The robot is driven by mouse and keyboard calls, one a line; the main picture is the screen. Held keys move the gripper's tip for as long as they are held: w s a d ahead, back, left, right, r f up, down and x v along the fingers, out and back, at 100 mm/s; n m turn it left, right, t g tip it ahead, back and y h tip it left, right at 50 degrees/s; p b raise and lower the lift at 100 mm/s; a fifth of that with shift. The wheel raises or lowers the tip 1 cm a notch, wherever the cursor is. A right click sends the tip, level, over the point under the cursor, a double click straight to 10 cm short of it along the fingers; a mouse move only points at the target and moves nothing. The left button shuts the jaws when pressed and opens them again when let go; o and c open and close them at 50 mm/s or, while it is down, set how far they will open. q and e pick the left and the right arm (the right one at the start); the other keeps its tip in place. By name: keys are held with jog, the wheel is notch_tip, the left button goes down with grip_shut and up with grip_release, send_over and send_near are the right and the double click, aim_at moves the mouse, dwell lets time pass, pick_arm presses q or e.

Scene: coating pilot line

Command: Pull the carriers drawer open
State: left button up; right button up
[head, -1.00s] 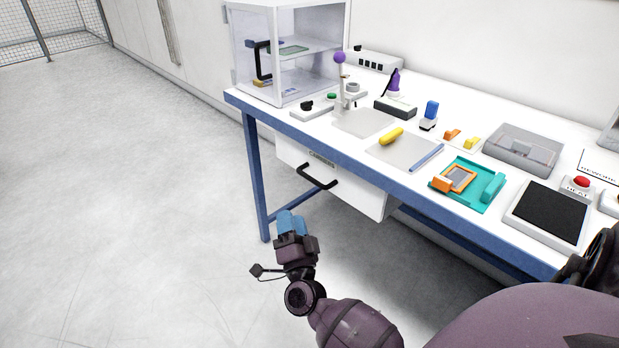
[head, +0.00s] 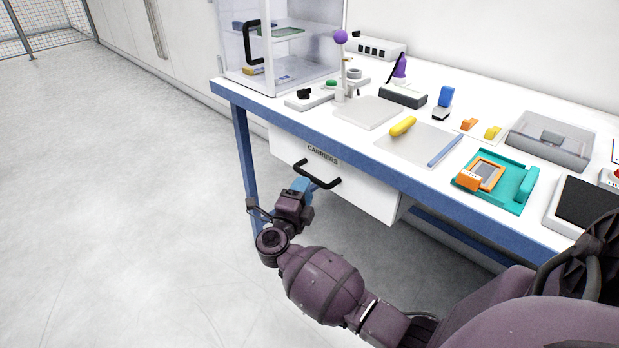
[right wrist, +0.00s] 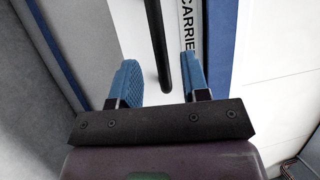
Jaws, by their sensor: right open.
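The carriers drawer (head: 355,187) is a white front under the blue table edge, labelled CARRIERS, and looks shut. Its black bar handle (head: 320,180) stands out from the front. My right gripper (head: 300,186) has blue fingers and is close to the handle's left part. In the right wrist view, the open fingers (right wrist: 160,78) lie on either side of the black handle (right wrist: 158,35), with gaps to each finger. I cannot tell how deep the handle is between them. The label (right wrist: 187,25) shows beside the right finger. My left gripper is not in view.
The blue table leg (head: 244,150) stands left of the drawer, close to my right gripper. The table top holds a clear cabinet (head: 285,45), a yellow object (head: 403,126) and a teal fixture (head: 515,190). The floor (head: 130,210) in front is clear.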

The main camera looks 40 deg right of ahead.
aim_at(311, 175)
jog(key=shift+b+x, duration=0.3)
jog(key=shift+x, duration=2.25)
grip_shut()
